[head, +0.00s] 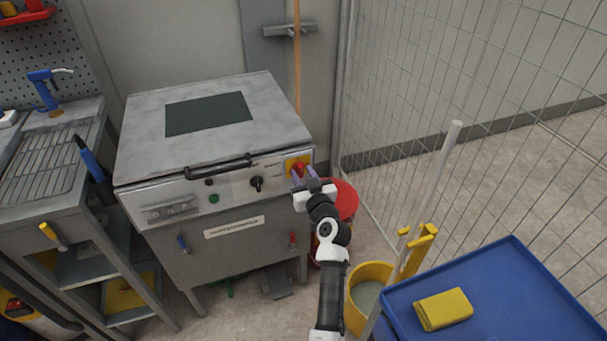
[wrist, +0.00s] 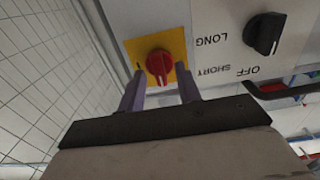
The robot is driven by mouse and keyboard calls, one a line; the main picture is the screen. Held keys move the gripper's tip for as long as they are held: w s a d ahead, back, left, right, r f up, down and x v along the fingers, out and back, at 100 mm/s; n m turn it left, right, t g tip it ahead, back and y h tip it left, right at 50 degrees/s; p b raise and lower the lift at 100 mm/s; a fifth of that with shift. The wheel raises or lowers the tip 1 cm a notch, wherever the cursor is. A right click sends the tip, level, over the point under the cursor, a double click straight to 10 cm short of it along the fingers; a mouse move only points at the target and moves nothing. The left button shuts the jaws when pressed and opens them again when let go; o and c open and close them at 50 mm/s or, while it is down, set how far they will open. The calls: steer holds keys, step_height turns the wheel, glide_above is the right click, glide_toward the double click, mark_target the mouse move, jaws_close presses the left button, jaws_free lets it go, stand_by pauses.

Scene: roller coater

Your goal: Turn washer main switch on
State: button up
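The washer (head: 215,150) is a grey metal box on legs with a dark window in its lid. Its main switch is a red rotary knob (head: 298,169) on a yellow plate at the right end of the front panel. The red knob (wrist: 159,65) and yellow plate (wrist: 176,43) also show in the wrist view. My gripper (head: 296,179) is at the knob; in the wrist view its two purple fingers (wrist: 160,82) are apart, one on each side of the knob's lower part. I cannot tell whether they touch it. The gripper is open.
A black selector knob (wrist: 264,34) marked LONG, SHORT and OFF sits beside the switch. A black lid handle (head: 218,166) juts from the front. A wire fence (head: 400,100), yellow bucket (head: 368,290) and blue tray (head: 500,300) stand to the right.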

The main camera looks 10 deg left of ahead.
steer(key=shift+c, duration=0.2)
jaws_close()
steer(key=shift+m, duration=0.3)
steer(key=m, duration=0.3)
steer(key=shift+m+b, duration=0.3)
steer(key=shift+b, duration=0.1)
steer(key=m, duration=0.4)
steer(key=shift+d, duration=0.1)
steer(key=m+p, duration=0.1)
steer(key=m, duration=0.4)
steer(key=shift+f+p, duration=0.1)
steer(key=shift+p, duration=0.25)
steer(key=m+p, duration=0.1)
steer(key=m, duration=0.3)
steer(key=shift+w+d+f+m+p, duration=0.1)
steer(key=shift+f+m+p, duration=0.05)
steer(key=shift+m+p, duration=0.2)
